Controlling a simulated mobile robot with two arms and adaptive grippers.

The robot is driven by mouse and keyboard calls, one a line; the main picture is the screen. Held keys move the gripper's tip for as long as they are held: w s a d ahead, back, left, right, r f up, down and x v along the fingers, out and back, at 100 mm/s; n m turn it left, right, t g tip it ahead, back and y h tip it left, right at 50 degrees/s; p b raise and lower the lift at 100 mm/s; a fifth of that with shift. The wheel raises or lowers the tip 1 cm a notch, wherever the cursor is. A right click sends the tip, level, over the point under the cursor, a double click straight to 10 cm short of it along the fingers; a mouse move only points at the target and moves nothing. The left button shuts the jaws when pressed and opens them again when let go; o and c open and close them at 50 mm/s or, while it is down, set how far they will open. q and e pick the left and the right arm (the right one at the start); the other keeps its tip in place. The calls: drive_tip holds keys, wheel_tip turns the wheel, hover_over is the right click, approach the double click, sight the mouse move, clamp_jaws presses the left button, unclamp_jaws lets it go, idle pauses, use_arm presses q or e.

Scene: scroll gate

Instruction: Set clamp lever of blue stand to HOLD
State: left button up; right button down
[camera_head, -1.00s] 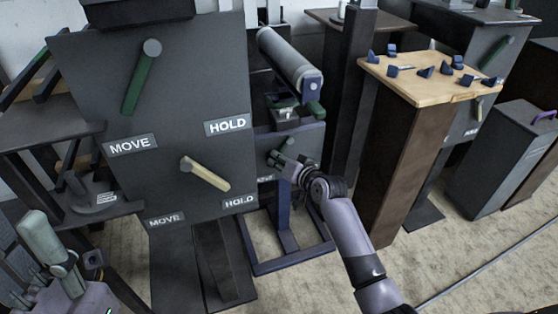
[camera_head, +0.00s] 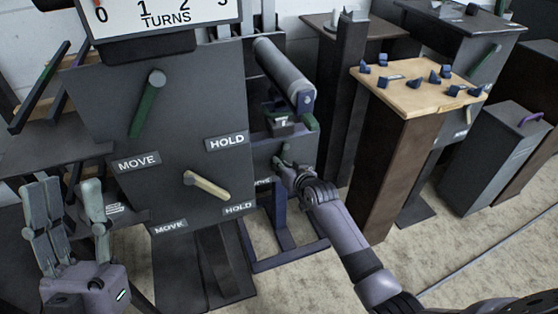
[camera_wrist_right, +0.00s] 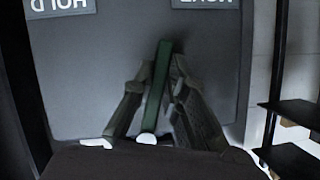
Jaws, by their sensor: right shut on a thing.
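The blue stand (camera_head: 283,238) is in the middle of the head view, with a grey roller on top and a panel (camera_head: 262,160) below. My right gripper (camera_head: 284,166) is at this panel, shut on its short green clamp lever (camera_head: 283,150) and partly hiding it. The right wrist view shows the green lever (camera_wrist_right: 158,85) between my two fingers. There the HOLD label (camera_wrist_right: 62,8) and MOVE label (camera_wrist_right: 206,5) appear upside down, at upper left and upper right, and the lever's end lies between them. My left gripper (camera_head: 65,188) is open and empty at lower left.
A larger grey panel (camera_head: 180,110) with a green lever, a cream lever and its own MOVE and HOLD labels stands left of the blue stand. A wooden-topped pedestal (camera_head: 415,100) with several blue pieces stands to the right. Floor is free at lower right.

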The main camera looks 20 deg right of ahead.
drive_tip(key=d+n+h+p, duration=0.3)
drive_tip(key=n+p, duration=0.1)
drive_tip(key=shift+d+p, duration=0.25)
drive_tip(key=shift+p, duration=0.1)
drive_tip(key=shift+w+d+n, duration=0.1)
drive_tip(key=shift+d+n, duration=0.15)
drive_tip(key=shift+n, duration=0.15)
drive_tip(key=shift+d+r+n+h, duration=0.1)
drive_tip(key=shift+d+n+h, duration=0.1)
drive_tip(key=shift+n+h, duration=0.15)
drive_tip(key=shift+d+r+n+h, duration=0.15)
drive_tip(key=shift+d+n+h, duration=0.1)
drive_tip(key=shift+d+n, duration=0.1)
use_arm(q)
drive_tip(key=w+f+g+y, duration=0.2)
drive_tip(key=w+f+g, duration=0.2)
drive_tip(key=f+g, duration=0.2)
drive_tip(key=w+f+g+y, duration=0.2)
drive_tip(key=w+f+g, duration=0.2)
drive_tip(key=f, duration=0.7)
drive_tip(key=shift+g+b, duration=0.35)
drive_tip(key=shift+g, duration=0.55)
use_arm(e)
drive_tip(key=shift+d+r+n+t+h, duration=0.2)
drive_tip(key=shift+d+n+t+h, duration=0.1)
drive_tip(key=shift+n, duration=0.1)
use_arm(q)
drive_tip(key=shift+a, duration=0.1)
